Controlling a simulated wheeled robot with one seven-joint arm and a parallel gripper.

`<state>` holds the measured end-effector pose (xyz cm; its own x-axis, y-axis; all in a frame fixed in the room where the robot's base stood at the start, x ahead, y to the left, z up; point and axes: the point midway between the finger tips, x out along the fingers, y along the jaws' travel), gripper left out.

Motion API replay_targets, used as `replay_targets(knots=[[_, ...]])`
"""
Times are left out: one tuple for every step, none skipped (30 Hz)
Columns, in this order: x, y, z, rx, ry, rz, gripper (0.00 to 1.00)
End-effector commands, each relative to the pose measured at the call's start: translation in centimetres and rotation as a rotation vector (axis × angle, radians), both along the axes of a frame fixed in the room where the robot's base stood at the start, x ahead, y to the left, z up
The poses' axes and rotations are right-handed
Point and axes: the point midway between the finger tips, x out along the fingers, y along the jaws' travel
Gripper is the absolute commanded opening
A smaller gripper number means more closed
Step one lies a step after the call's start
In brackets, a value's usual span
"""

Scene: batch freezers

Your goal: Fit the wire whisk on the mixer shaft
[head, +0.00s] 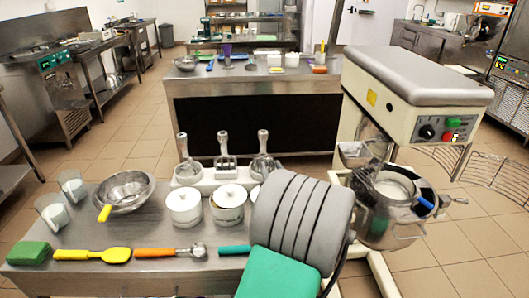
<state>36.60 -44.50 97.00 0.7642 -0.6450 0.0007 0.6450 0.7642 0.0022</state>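The mixer (415,85) stands at the right, with a pale head and a control knob on its end. Its shaft (461,160) points down under the head, with nothing seen on it. A metal bowl (375,228) sits low at the mixer, with a pale round thing and a blue piece in or over it. A white holder (205,182) on the near table bears three metal attachments. The middle one (223,160) looks like a flat frame. I cannot tell for sure which of them is the wire whisk. My gripper cannot be made out; my grey ribbed arm part hides the table's right end.
The near table (150,282) holds white lidded pots (184,208), a steel bowl (126,192), a yellow spatula (92,254) and an orange-handled scoop (170,251). Wire guard parts (500,178) spread out at the mixer's right. Tiled floor lies open between the tables.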

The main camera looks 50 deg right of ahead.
Motion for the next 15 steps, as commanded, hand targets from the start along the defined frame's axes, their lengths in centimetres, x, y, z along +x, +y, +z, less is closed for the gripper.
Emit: replay_targets(knots=[[0.7, -0.4, 0.1, -0.001, 0.001, 0.004, 0.33], [1.0, -0.6, 0.1, -0.001, 0.001, 0.004, 0.33], [1.4, -1.0, 0.0, 0.001, 0.001, 0.004, 0.33], [1.8, -1.3, 0.0, -0.001, 0.002, 0.004, 0.33], [2.1, -1.5, 0.1, 0.0, 0.001, 0.004, 0.33], [2.5, -1.9, 0.0, -0.001, 0.002, 0.003, 0.33], [2.9, -2.1, 0.1, -0.001, 0.0, 0.004, 0.33], [3.2, -2.4, 0.1, -0.002, 0.001, 0.004, 0.33], [3.6, -2.8, 0.1, -0.002, 0.001, 0.004, 0.33], [3.9, -3.0, 0.0, -0.001, 0.002, 0.004, 0.33], [4.2, -3.3, 0.1, -0.001, 0.002, 0.004, 0.33], [4.7, -3.7, 0.0, -0.001, 0.002, 0.004, 0.33], [5.0, -3.9, 0.2, 0.001, 0.002, 0.004, 0.33], [5.3, -4.2, 0.3, 0.001, 0.002, 0.004, 0.33], [5.7, -4.6, 0.3, 0.0, 0.003, 0.003, 0.33]])
